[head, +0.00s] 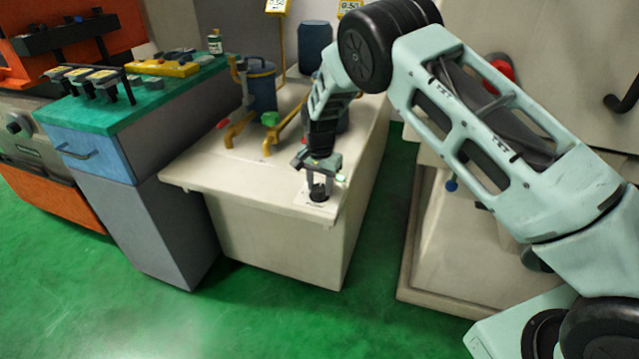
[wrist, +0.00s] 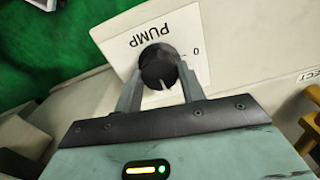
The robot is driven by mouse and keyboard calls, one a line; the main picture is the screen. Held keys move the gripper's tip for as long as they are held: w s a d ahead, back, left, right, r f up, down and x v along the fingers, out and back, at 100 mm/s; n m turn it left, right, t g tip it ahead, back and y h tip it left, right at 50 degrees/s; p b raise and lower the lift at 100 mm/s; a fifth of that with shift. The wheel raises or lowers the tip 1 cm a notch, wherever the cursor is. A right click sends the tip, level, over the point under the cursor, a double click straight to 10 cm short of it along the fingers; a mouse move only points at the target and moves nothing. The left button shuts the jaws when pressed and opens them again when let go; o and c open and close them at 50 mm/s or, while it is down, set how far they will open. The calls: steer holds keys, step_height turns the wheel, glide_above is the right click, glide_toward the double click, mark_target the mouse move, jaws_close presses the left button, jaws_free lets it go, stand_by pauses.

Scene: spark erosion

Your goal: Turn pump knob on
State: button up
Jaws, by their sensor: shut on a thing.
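The pump knob (wrist: 159,66) is a round black knob with a pale pointer line, on a white plate (wrist: 123,52) marked "PUMP" and "0". In the wrist view the pointer line is at the knob's lower edge, toward my gripper, not at the "0" mark. My gripper (wrist: 158,86) has one finger on each side of the knob and is shut on it. In the head view my gripper (head: 319,180) points down over the knob (head: 318,193) near the front right corner of the cream cabinet top (head: 240,184). The fingers partly hide the knob's sides.
A green-topped workbench (head: 130,105) with tools is to the left. Green floor (head: 240,320) lies open in front.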

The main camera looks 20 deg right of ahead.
mark_target(320, 187)
stand_by(0.4)
steer(key=o, duration=1)
steer(key=shift+c, duration=0.2)
steer(key=shift+r, duration=0.1)
step_height(320, 187, up, 17)
steer(key=shift+r, duration=0.15)
